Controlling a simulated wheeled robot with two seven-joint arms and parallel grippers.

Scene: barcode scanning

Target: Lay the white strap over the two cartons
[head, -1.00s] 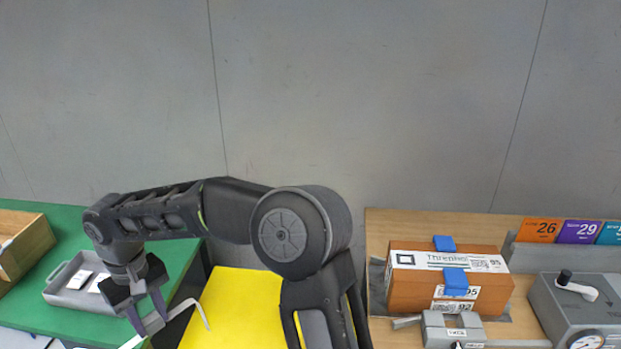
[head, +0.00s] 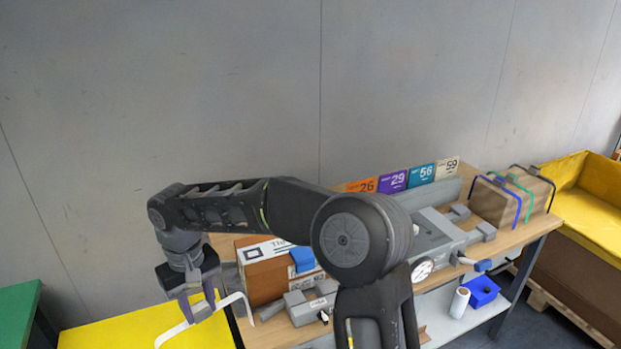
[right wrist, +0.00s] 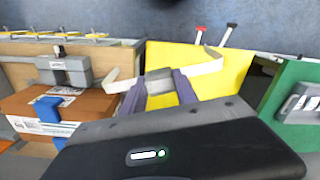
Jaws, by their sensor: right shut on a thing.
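The white strap (head: 204,326) is a bent band with turned-down ends. My right gripper (head: 197,306) is shut on its middle and holds it in the air above the yellow surface, left of the bench. In the right wrist view the strap (right wrist: 205,69) spreads out on both sides of the gripper (right wrist: 159,88). Two brown cartons (head: 490,203) stand side by side at the bench's far right end, with blue, green and dark straps over them. The gripper is well apart from them. My left gripper is out of view.
On the wooden bench (head: 510,238) are an orange-brown box (head: 262,281) with blue clips, a grey device with a gauge (head: 422,270) and numbered cards (head: 392,181). My right arm hides part of the bench. A yellow bin (head: 590,213) is farther right.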

